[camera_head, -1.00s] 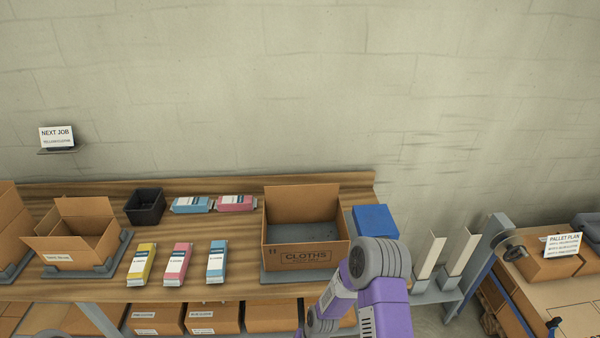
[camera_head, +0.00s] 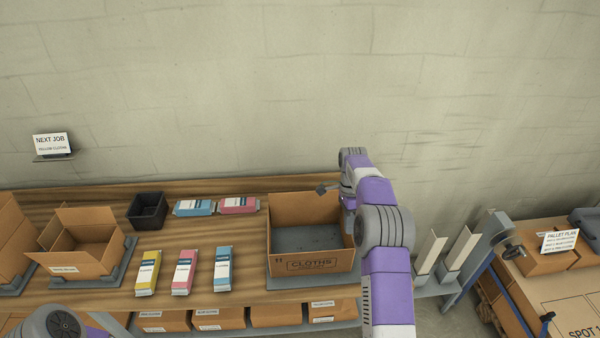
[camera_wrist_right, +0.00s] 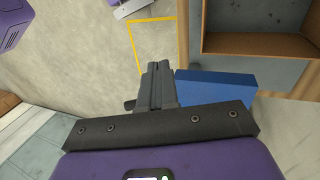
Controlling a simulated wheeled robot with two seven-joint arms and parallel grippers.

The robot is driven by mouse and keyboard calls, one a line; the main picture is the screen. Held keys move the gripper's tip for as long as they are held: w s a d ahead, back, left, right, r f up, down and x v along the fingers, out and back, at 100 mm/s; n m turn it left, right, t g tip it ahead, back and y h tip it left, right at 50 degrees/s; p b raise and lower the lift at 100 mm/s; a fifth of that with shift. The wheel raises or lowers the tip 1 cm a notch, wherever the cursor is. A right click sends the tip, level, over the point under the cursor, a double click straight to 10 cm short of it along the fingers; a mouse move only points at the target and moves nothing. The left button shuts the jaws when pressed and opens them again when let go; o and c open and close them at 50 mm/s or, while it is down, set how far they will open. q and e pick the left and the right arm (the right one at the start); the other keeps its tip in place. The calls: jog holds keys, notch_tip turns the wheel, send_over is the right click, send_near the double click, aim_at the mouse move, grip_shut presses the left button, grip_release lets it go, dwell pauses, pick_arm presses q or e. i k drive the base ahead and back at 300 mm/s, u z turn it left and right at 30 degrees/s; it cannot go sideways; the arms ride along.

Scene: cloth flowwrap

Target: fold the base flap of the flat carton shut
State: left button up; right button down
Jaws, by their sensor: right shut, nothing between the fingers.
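An open-topped brown carton (camera_head: 311,264) marked CLOTHS stands upright on a grey base at the right end of the bench. It looks empty, and its upper part also shows at top right in the right wrist view (camera_wrist_right: 255,44). I cannot make out a carton lying flat, and the base flap cannot be told apart. My right gripper (camera_head: 321,189) is shut and empty, above the carton's back rim in the head view. In the right wrist view its fingers (camera_wrist_right: 159,68) lie together, with nothing between them. My left gripper is out of view.
A blue block (camera_wrist_right: 215,88) sits beside the carton. Several coloured packs, such as a yellow one (camera_head: 148,272), lie left of it. A black bin (camera_head: 147,210) and another open carton (camera_head: 88,242) stand further left. White upright plates (camera_head: 431,252) stand at the right.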

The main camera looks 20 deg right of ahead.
aim_at(302, 208)
jog(key=i, duration=1.2)
